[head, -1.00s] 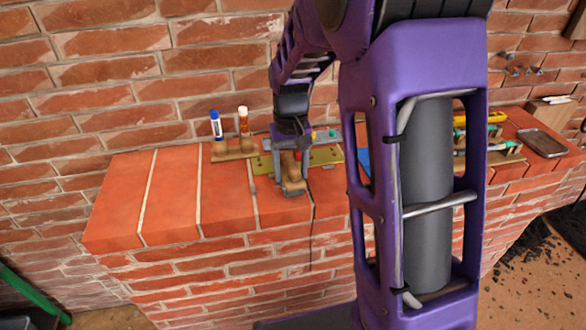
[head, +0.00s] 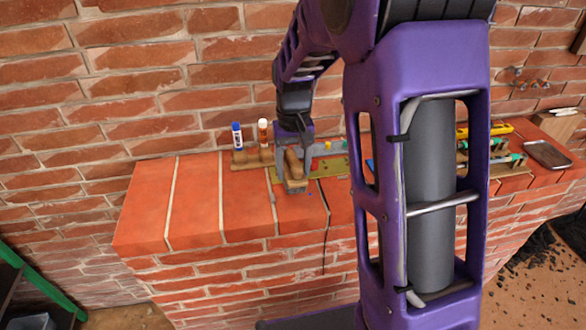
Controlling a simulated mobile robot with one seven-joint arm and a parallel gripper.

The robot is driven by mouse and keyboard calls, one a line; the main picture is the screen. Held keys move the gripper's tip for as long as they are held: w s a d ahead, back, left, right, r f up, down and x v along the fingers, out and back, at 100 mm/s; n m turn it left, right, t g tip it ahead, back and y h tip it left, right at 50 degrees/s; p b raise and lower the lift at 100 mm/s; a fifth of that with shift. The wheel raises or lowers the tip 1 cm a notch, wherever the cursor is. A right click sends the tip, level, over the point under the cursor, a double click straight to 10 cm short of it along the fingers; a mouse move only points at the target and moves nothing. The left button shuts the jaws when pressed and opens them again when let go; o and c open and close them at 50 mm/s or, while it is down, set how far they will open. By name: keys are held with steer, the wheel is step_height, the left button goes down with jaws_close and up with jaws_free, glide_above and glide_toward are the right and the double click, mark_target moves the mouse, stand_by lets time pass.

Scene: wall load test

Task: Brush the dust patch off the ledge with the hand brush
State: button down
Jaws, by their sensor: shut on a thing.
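My gripper (head: 293,180) is shut on the hand brush (head: 294,164), whose tan wooden body shows between the fingers. It is low at the red brick ledge (head: 195,210), left of a thin dark line that runs down the ledge front. I cannot tell whether the bristles touch the brick. No clear dust patch shows; a few small grey specks lie near the gripper, and the area under and behind it is hidden.
An olive-yellow plate (head: 328,168) lies behind. Tools and a grey tray (head: 548,154) are at the right. The ledge's left end is clear.

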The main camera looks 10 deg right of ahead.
steer(key=shift+r+p, duration=0.45)
steer(key=shift+r, duration=0.65)
